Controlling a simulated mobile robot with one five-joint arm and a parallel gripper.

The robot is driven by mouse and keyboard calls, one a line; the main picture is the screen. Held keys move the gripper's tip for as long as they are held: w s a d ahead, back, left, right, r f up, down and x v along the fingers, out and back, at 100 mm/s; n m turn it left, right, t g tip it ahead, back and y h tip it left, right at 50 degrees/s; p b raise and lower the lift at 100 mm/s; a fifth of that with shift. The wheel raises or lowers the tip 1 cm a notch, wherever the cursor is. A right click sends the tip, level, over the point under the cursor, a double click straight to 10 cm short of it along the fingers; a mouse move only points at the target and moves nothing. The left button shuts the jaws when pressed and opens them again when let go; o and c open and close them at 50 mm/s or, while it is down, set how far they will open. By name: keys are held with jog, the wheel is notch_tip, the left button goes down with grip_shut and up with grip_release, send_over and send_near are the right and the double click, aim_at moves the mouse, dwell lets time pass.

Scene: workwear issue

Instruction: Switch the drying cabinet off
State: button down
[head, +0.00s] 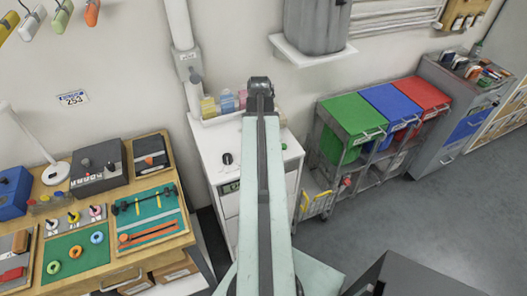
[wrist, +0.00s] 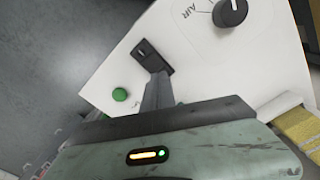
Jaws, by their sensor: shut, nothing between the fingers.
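The white cabinet (head: 216,140), which I take as the drying cabinet, stands in the middle of the head view, partly hidden by my arm. Its white panel (wrist: 100,75) fills much of the wrist view. On it are a black switch (wrist: 143,50), a round green button or lamp (wrist: 119,94) and a black knob (wrist: 230,12) marked AIR. The knob also shows in the head view (head: 227,158). My gripper (wrist: 158,78) is shut and empty, its tips at the lower end of the switch. I cannot tell whether they touch it.
Small coloured containers (head: 226,101) stand at the cabinet's back edge. A wooden workbench (head: 150,190) with tools is on the left. Green, blue and red lidded bins (head: 352,114) stand right of the cabinet. The grey floor (head: 400,225) at the right has free room.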

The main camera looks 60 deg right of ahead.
jog(key=shift+f+b, duration=1)
dwell(0.6)
jog(key=shift+r, duration=0.1)
notch_tip(320, 180, up, 7)
jog(key=p, duration=0.7)
